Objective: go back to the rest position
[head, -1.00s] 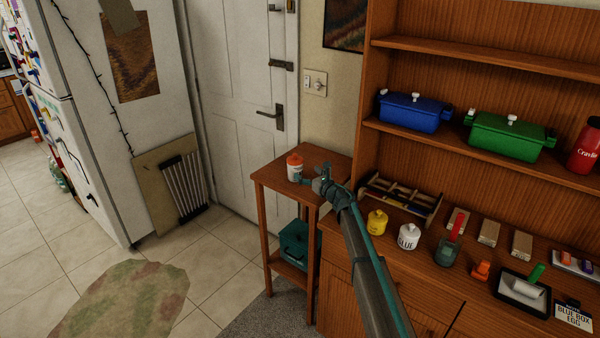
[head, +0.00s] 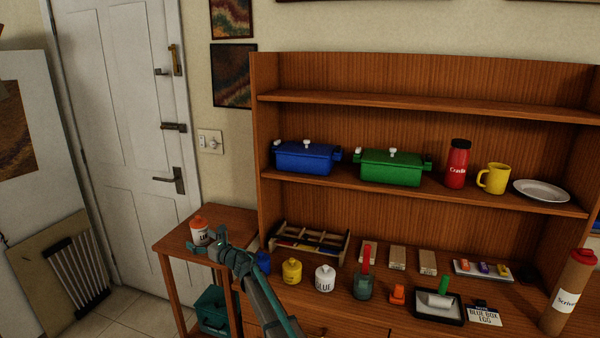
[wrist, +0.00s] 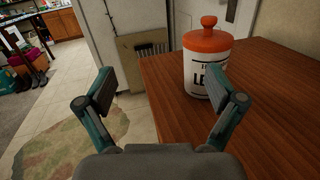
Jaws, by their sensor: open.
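My gripper (wrist: 162,100) is open and empty in the wrist view, with its two fingers spread wide. A white jar with an orange lid (wrist: 207,65) stands upright on the small side table (wrist: 270,90), just beyond the right finger and not between the fingers. In the head view my gripper (head: 212,245) is at the side table, close to the same jar (head: 199,232). My arm reaches in from the bottom of the head view and hides part of the table and the cabinet edge.
The wooden cabinet (head: 420,205) beside the table carries blue (head: 305,157) and green (head: 392,167) pots. Its counter holds a wooden rack (head: 307,246), yellow (head: 292,271) and white (head: 325,279) jars, and a tall brown cylinder (head: 568,293). A door (head: 125,100) stands behind on the left.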

